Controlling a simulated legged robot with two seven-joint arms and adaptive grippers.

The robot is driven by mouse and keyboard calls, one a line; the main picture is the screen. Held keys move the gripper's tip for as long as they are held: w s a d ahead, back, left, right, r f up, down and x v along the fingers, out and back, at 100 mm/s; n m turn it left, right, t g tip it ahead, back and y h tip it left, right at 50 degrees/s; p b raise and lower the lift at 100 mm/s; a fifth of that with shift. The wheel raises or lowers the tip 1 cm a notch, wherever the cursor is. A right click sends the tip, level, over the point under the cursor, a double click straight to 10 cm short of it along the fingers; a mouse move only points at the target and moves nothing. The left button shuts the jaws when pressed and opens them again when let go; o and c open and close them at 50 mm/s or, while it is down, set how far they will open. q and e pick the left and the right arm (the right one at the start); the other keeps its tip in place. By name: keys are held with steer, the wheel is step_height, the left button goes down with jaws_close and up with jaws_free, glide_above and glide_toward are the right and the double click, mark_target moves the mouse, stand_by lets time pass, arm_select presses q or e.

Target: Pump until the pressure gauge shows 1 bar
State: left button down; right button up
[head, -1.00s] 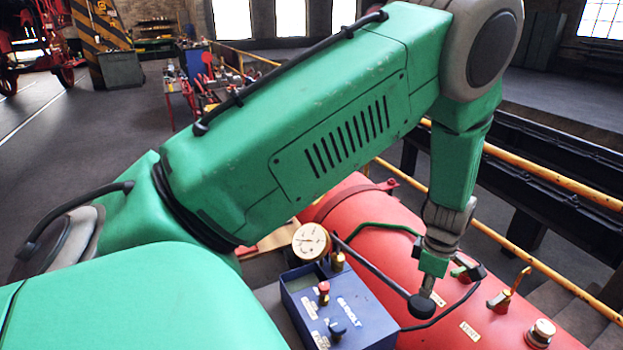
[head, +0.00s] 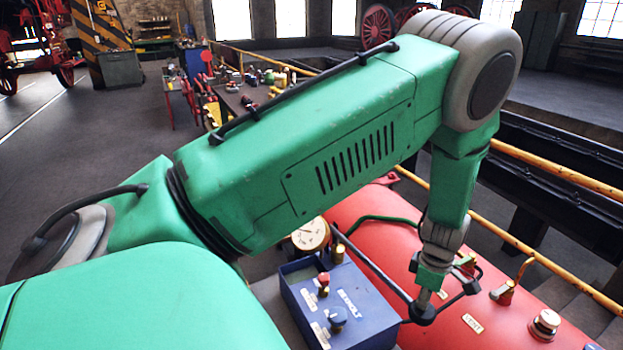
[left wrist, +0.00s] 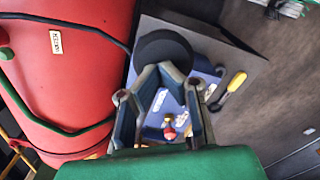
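The blue pump box (head: 362,318) stands in front of the red boiler, with a red knob (head: 323,281) and a blue knob (head: 337,318) on top. Its dark lever (head: 375,262) slopes down to a round black end knob (head: 422,313). The pressure gauge (head: 310,235) stands behind the box, partly hidden by my arm; its reading is too small to tell. My left gripper (head: 427,298) points down with its fingertips at the end knob. In the left wrist view the fingertips (left wrist: 161,74) overlap the edge of the black knob (left wrist: 162,50); their grip is unclear. My right gripper is not in view.
The red boiler (head: 375,205) carries valves and a brass cap (head: 545,325) right of my gripper. A yellow railing (head: 570,284) runs behind it. A yellow-handled tool (left wrist: 237,82) lies beside the pump in the wrist view. Open floor (head: 90,150) extends at the left.

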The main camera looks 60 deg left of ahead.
arm_select(q)
step_height(320, 180, down, 10)
steer(key=b, duration=0.5)
steer(key=r+p, duration=0.4)
steer(key=r, duration=0.2)
steer(key=r+p, duration=0.5)
steer(key=r, duration=0.1)
steer(key=r+p, duration=0.5)
steer(key=r, duration=0.1)
steer(key=shift+a, duration=0.25)
steer(key=shift+f, duration=0.2)
steer(key=shift+f, duration=0.15)
steer(key=shift+f+b, duration=0.75)
steer(key=shift+f, duration=0.25)
